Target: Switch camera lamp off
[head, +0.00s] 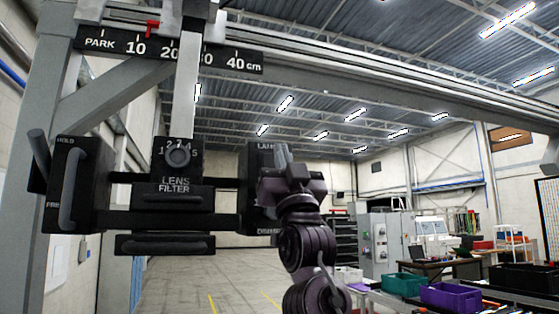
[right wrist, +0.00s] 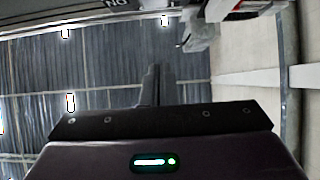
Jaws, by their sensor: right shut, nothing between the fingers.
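The camera fixture hangs from an overhead rail. Its dark lamp box (head: 257,160), with a partly hidden label starting "LAM", is at its right end. My right gripper (head: 282,152) is in front of the box's right part and hides much of its face, including any lamp switch. In the right wrist view its fingers (right wrist: 152,75) are together and empty. A dark panel edge with white letters (right wrist: 117,4) shows at the top there. I cannot tell whether the fingers touch the box or whether the lamp is lit. My left gripper is not in view.
Left of the lamp box are the lens filter block (head: 180,175) with a numbered dial and a HOLD/FREE box (head: 80,185) with a lever. Above is a cm scale (head: 245,62) with a red pointer (head: 152,28). Teal (head: 403,284) and purple (head: 450,296) bins stand lower right.

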